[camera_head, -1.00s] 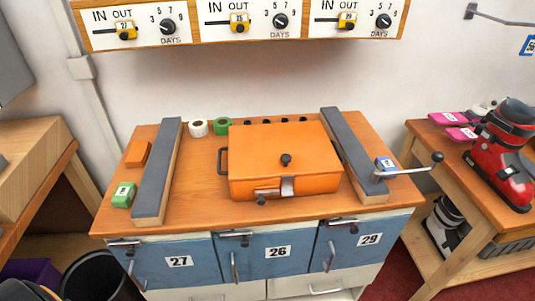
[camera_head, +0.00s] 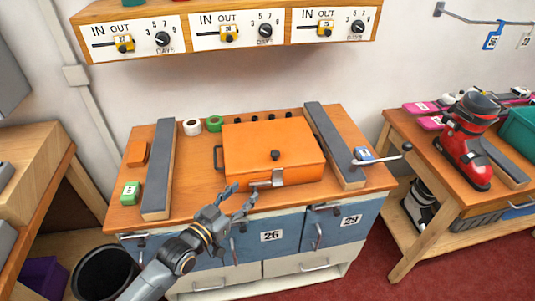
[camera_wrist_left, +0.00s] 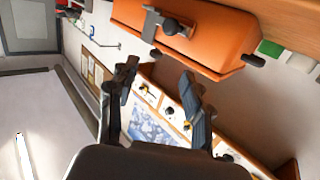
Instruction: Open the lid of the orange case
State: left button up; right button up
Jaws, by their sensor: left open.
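The orange case (camera_head: 250,146) lies on the wooden bench with its lid shut. A black knob (camera_head: 275,155) sits on top of the lid, and a metal latch (camera_head: 278,177) is on the front face. My left gripper (camera_head: 243,196) is open and empty, just in front of the case's front left part and apart from it. In the left wrist view, the case (camera_wrist_left: 210,42) is at the top with its latch (camera_wrist_left: 150,22), beyond the open fingers (camera_wrist_left: 160,74). My right gripper is in neither view.
Grey-topped rails (camera_head: 159,165) and (camera_head: 335,140) flank the case on the bench (camera_head: 190,200). A lever with a black ball (camera_head: 406,146) sticks out at right. White and green rolls (camera_head: 192,127) stand behind. Blue drawers (camera_head: 283,236) are below the bench front.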

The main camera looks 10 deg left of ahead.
pick_arm(q)
notch_tip(320, 180, up, 3)
jog(key=w, duration=0.1)
jog(key=p, duration=0.2)
send_near(276, 151)
jog(key=shift+t+h, duration=0.3)
jog(key=x, duration=0.7)
jog(key=shift+f, duration=0.4)
grip_shut()
